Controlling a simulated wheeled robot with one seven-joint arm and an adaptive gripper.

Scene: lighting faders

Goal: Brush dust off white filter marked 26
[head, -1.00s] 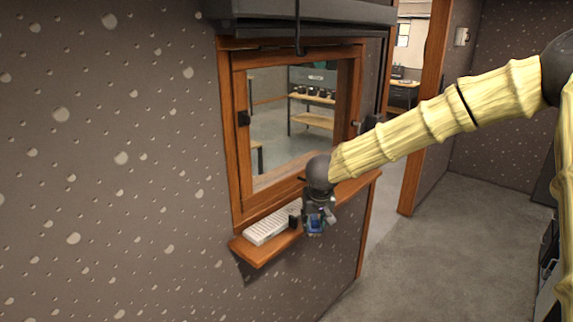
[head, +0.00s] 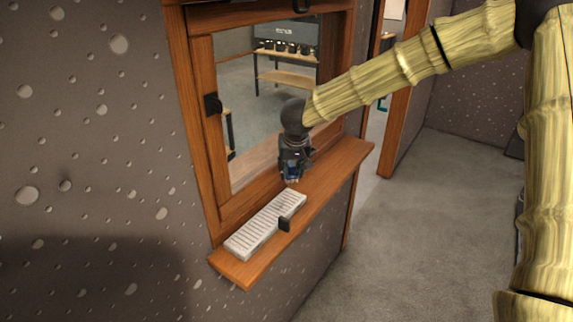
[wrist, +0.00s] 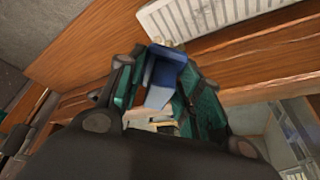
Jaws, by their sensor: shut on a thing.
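A white slatted filter (head: 265,224) lies on the wooden sill below the window; part of it shows at the top of the wrist view (wrist: 205,15). I cannot read a number on it, and dust is too small to tell. My gripper (head: 291,178) is above the sill, just beyond the filter's far end. It is shut on a blue object (wrist: 163,78), probably the brush, seen between the teal finger pads in the wrist view. A small pale tip at the object's end appears close to the filter's edge; I cannot tell whether they touch.
The wooden sill (head: 338,168) is narrow, with bare room right of the filter. A small black block (head: 284,224) is by the filter's front side. The wooden window frame (head: 205,130) and glass stand close behind my gripper. Carpeted floor (head: 400,240) lies open to the right.

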